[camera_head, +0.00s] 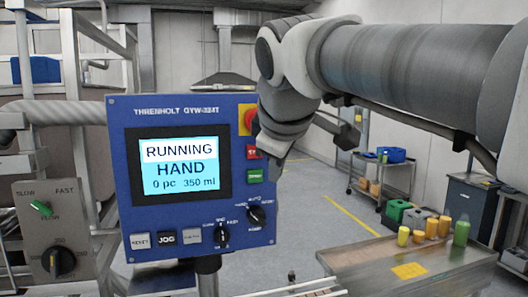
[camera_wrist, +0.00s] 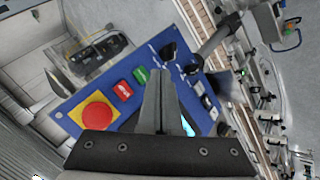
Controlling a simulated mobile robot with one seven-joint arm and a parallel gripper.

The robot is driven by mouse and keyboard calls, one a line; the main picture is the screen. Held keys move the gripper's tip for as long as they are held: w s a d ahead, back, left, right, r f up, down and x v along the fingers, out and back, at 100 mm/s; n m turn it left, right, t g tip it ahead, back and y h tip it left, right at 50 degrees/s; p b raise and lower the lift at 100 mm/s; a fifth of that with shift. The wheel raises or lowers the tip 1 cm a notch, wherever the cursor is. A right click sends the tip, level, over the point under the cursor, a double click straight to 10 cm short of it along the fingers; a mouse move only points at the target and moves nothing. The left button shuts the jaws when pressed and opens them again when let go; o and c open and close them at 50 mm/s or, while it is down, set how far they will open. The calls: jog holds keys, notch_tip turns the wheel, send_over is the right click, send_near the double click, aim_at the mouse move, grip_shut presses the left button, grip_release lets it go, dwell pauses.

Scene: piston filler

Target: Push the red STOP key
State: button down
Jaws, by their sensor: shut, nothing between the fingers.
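The red STOP key (camera_head: 252,152) is a small square on the right side of the blue control panel (camera_head: 125,160), above the green key (camera_head: 255,176). In the wrist view the red key (camera_wrist: 123,91) lies left of my fingers, between the green key (camera_wrist: 141,75) and the big red mushroom button on yellow (camera_wrist: 98,112). My gripper (camera_wrist: 160,74) is shut and empty, its fingers reaching over the panel. In the head view my gripper (camera_head: 276,172) is just right of the keys. I cannot tell whether it touches the panel. The screen (camera_head: 180,165) reads RUNNING, HAND, 0 pc, 350 ml.
RESET and JOG keys (camera_head: 166,238) and black rotary knobs (camera_head: 256,215) sit low on the panel. A grey box with a SLOW/FAST switch (camera_head: 41,208) stands left. A metal table (camera_head: 390,270) with bottles is at right. Open floor lies behind the panel.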

jog(key=shift+w+a+r+n, duration=0.3)
jog(key=shift+w+a+r, duration=0.05)
jog(key=shift+a+r, duration=0.2)
jog(key=shift+w, duration=0.1)
jog(key=w+a+p, duration=0.2)
jog(key=w+p, duration=0.1)
jog(key=w, duration=0.5)
jog(key=shift+w+a+p, duration=0.15)
jog(key=shift+p, duration=0.25)
dwell(1.6)
jog(key=shift+w+a, duration=0.1)
jog(key=shift+w, duration=0.3)
